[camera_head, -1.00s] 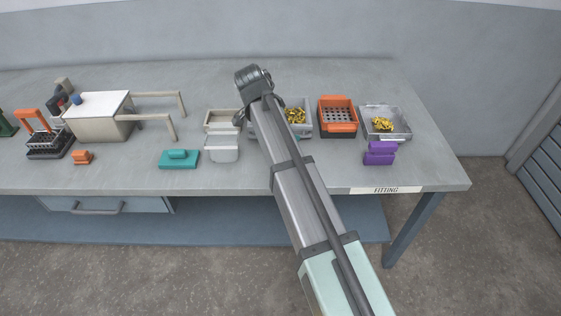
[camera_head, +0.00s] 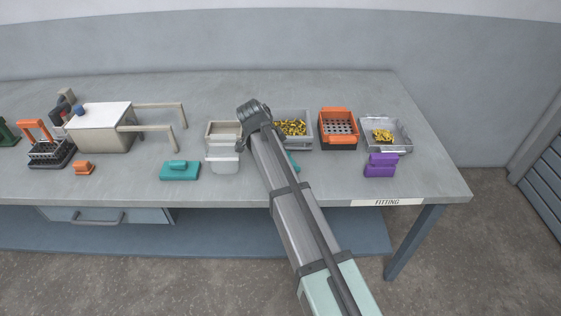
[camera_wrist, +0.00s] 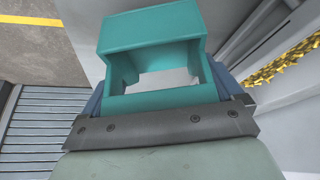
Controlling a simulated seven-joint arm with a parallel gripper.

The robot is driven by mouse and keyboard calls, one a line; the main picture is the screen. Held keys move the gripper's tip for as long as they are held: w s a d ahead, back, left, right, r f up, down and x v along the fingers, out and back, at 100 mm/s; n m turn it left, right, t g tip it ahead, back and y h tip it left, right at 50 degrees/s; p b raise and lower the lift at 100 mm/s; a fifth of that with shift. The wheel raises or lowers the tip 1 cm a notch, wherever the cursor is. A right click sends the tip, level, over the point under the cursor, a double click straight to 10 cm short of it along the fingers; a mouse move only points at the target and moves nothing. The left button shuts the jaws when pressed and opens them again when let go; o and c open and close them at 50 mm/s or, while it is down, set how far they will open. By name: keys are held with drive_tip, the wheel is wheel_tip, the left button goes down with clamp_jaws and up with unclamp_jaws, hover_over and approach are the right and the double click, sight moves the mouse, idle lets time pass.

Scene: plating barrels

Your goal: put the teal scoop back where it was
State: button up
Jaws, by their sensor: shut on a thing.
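The teal scoop (camera_wrist: 150,32) fills the upper middle of the wrist view, with an opening through its body. My gripper (camera_wrist: 160,98) is shut on it, with its bluish fingers at either side. In the head view, my arm hides the gripper's fingers. A small teal patch (camera_head: 294,161), probably the held scoop, shows just right of my arm, in front of the grey bin of gold parts (camera_head: 308,145). Whether the scoop touches anything beneath cannot be told.
A teal block with a raised grip (camera_head: 180,171) lies left of a beige-and-white bin (camera_head: 222,163). An orange basket (camera_head: 339,143), a clear tray with gold parts (camera_head: 404,147) and a purple block (camera_head: 380,170) stand right. A white-topped box (camera_head: 98,130) stands left.

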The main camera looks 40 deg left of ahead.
drive_tip(key=shift+f, duration=1.3)
drive_tip(key=shift+f, duration=0.1)
drive_tip(key=o, duration=1.7)
drive_tip(key=v, duration=1.2)
